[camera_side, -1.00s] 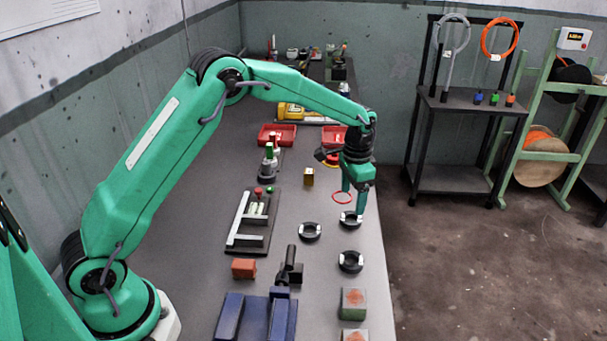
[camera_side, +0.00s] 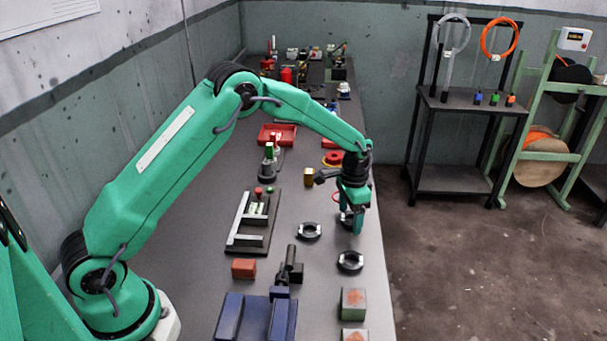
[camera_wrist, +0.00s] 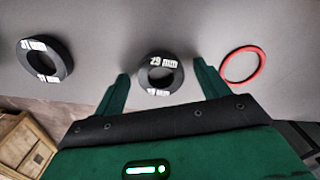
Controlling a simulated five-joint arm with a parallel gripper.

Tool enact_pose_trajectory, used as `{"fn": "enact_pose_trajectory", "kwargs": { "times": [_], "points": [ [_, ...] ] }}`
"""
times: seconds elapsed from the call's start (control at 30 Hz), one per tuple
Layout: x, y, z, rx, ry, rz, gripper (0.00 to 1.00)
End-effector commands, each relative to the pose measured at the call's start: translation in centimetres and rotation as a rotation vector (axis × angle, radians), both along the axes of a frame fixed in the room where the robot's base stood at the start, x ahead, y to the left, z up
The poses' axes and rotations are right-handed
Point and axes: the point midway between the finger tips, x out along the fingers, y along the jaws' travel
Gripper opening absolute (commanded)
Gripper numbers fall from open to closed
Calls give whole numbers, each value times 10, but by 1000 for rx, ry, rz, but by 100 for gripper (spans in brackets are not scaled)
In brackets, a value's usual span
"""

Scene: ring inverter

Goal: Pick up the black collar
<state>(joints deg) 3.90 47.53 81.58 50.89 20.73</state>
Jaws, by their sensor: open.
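Three black collars with white labels are on the grey bench. In the side view one lies nearest the camera (camera_side: 341,264), one to the left (camera_side: 299,232), and one is partly hidden behind my gripper (camera_side: 352,230). In the wrist view the collar between my fingers (camera_wrist: 142,76) has a white label that seems to read 29 mm. My gripper (camera_wrist: 161,72) is open, with one finger on either side of that collar and apart from it. Another black collar (camera_wrist: 64,57) lies at the left of the wrist view.
A thin red ring (camera_wrist: 225,70) lies right of the collar in the wrist view. The bench's right edge is close to my gripper.

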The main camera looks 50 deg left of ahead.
Motion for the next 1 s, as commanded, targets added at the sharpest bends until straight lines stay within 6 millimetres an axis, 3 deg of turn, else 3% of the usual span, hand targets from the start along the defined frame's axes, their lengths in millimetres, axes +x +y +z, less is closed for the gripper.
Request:
{"fn": "enact_pose_trajectory", "kwargs": {
  "times": [0.47,0.73,1.0],
  "points": [
    [0,0,0,0,0,0,74],
    [0,0,0,0,0,0,21],
    [0,0,1,0,-2,0,20]
  ]
}}
